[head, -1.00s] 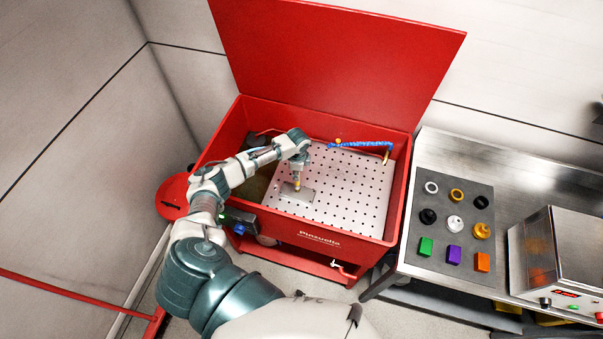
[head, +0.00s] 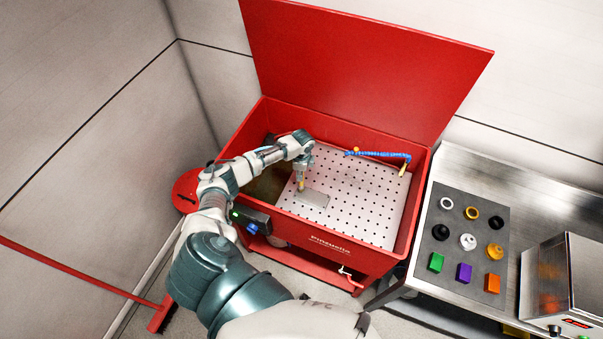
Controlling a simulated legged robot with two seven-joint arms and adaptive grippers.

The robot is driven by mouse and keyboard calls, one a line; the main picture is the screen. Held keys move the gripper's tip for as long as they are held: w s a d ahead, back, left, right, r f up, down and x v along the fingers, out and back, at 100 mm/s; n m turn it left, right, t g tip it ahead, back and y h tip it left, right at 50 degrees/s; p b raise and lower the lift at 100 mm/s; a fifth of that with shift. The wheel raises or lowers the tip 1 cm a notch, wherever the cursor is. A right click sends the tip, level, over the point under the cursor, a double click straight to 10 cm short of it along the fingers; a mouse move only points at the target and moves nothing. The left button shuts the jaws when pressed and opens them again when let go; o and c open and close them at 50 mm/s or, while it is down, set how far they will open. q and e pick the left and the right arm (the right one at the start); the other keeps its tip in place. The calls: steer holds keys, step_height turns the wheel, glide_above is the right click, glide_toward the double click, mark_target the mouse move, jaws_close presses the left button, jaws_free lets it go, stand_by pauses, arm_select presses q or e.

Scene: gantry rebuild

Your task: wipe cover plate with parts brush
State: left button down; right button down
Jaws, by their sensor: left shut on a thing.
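The cover plate (head: 316,201) is a small grey rectangle lying flat on the white perforated shelf inside the red parts washer. My left gripper (head: 301,177) points down over the plate's upper left end. It is shut on the parts brush (head: 301,186), of which only a small yellowish piece shows below the fingers. The brush's lower end is at or just above the plate's left edge; I cannot tell whether it touches. My right gripper is not in view.
The washer's front wall (head: 318,246) and raised red lid (head: 365,65) bound the shelf (head: 360,205). A blue hose (head: 378,154) lies at its back right. Right of the washer, a steel bench (head: 457,165) holds a dark mat (head: 463,218) with several coloured parts and a metal box (head: 570,275).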

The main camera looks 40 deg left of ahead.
arm_select(q)
steer(key=w+d, duration=0.1)
steer(key=d, duration=0.9)
steer(key=shift+w+d, duration=0.35)
steer(key=shift+d, duration=0.05)
stand_by(3.9)
steer(key=shift+r, duration=0.1)
steer(key=shift+r, duration=2.95)
